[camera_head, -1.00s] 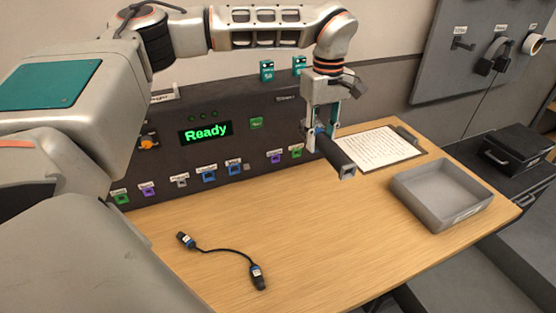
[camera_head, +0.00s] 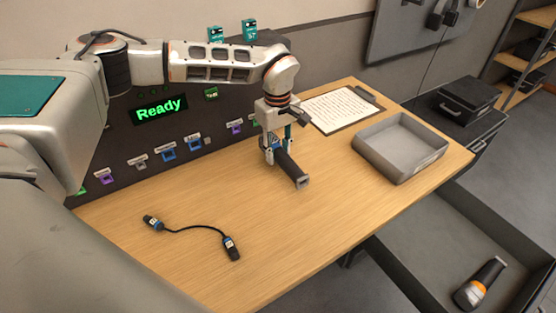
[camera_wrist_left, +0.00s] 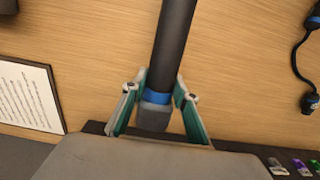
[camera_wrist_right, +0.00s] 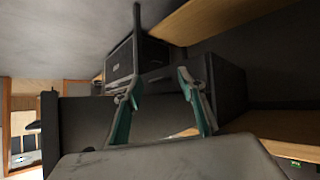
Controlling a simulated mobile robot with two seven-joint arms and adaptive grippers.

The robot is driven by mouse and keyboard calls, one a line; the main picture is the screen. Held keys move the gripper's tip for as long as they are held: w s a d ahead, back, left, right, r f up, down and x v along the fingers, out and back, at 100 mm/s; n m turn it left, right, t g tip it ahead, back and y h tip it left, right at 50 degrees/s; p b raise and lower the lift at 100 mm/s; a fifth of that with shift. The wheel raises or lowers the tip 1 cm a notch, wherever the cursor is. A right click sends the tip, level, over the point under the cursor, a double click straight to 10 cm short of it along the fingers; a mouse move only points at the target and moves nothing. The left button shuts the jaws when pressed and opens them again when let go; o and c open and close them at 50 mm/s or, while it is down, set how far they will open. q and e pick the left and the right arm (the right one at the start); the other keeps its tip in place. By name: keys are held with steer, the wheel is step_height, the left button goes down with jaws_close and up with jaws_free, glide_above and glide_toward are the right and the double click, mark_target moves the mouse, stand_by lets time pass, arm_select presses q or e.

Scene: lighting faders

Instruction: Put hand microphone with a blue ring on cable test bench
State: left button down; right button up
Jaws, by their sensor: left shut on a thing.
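The dark hand microphone (camera_head: 292,171) has a blue ring, which shows clearly in the left wrist view (camera_wrist_left: 158,97). My left gripper (camera_head: 281,152) is shut on it near the ring. The microphone is tilted over the wooden top of the cable test bench (camera_head: 270,235); I cannot tell whether it touches the top. In the left wrist view its dark body (camera_wrist_left: 172,45) runs up past the fingers. My right gripper (camera_wrist_right: 155,92) is open and empty in the right wrist view, and it is out of the head view.
A short black cable (camera_head: 195,229) lies at the bench's front left. A grey tray (camera_head: 372,150) and a clipboard (camera_head: 340,108) are at the right and back. A panel reading "Ready" (camera_head: 160,108) stands behind. A orange-banded item (camera_head: 480,284) lies in a grey bin (camera_head: 432,285). The bench's front middle is clear.

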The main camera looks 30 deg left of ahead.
mark_target(278, 160)
arm_select(q)
steer(key=shift+f, duration=1.65)
steer(key=shift+f, duration=0.15)
steer(key=c, duration=1.6)
jaws_free()
step_height(278, 160, up, 12)
steer(key=shift+r, duration=0.15)
steer(key=shift+a, duration=0.1)
